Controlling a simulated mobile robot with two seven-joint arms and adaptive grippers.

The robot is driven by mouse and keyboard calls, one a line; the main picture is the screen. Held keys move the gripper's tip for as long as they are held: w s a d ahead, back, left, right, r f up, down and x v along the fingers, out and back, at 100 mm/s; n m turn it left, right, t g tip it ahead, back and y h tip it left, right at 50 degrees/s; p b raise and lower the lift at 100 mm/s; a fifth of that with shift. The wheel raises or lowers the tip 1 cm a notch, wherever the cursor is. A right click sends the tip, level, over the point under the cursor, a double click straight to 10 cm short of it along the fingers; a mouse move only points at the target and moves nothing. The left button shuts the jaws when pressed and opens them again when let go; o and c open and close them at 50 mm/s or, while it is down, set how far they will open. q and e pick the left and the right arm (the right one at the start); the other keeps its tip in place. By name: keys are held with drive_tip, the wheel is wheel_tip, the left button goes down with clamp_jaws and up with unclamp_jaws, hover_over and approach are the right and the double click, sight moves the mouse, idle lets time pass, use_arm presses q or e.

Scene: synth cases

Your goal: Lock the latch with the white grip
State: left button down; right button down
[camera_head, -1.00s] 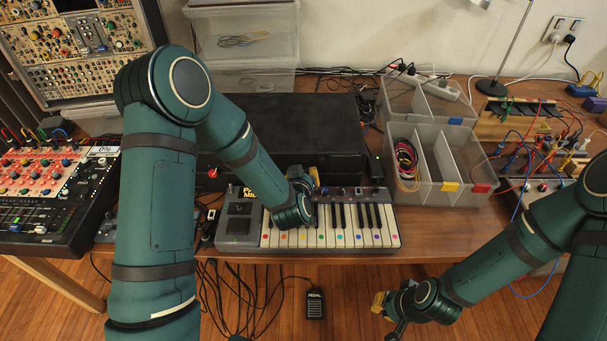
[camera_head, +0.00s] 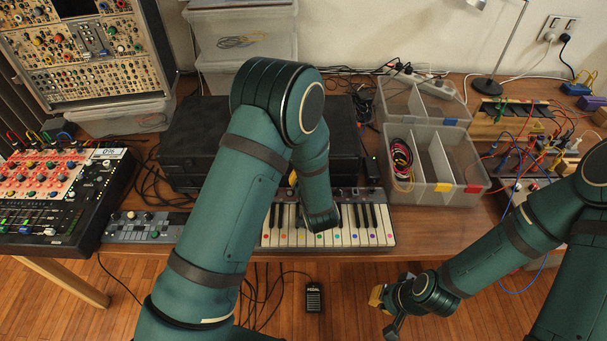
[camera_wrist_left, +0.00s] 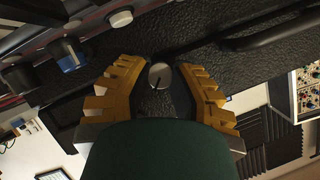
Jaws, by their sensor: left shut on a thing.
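In the left wrist view a round whitish grip (camera_wrist_left: 160,75) sits between the two yellow fingers of my left gripper (camera_wrist_left: 165,72), against the dark textured black case. The fingers are shut on it. Its latch and the latch's angle are hard to make out. In the head view the black case (camera_head: 190,145) lies behind the keyboard; my left arm covers its front middle. Only a bit of yellow of my left gripper (camera_head: 293,178) shows there, at the case front. My right gripper (camera_head: 382,308) is low in front of the table, away from the case; its opening is unclear.
The keyboard (camera_head: 350,240) stands right before the case, under my left wrist. A divided clear bin (camera_head: 455,195) is to the right, a mixer (camera_head: 75,215) to the left. A second whitish round part (camera_wrist_left: 121,18) shows in the left wrist view.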

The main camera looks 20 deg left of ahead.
use_arm(q)
drive_tip(key=shift+w+r, duration=0.15)
idle(0.4)
drive_tip(key=c, duration=0.8)
unclamp_jaws()
drive_tip(key=shift+o, duration=0.2)
drive_tip(key=v, duration=1.2)
drive_tip(key=shift+d+f, duration=0.2)
drive_tip(key=shift+f, duration=0.05)
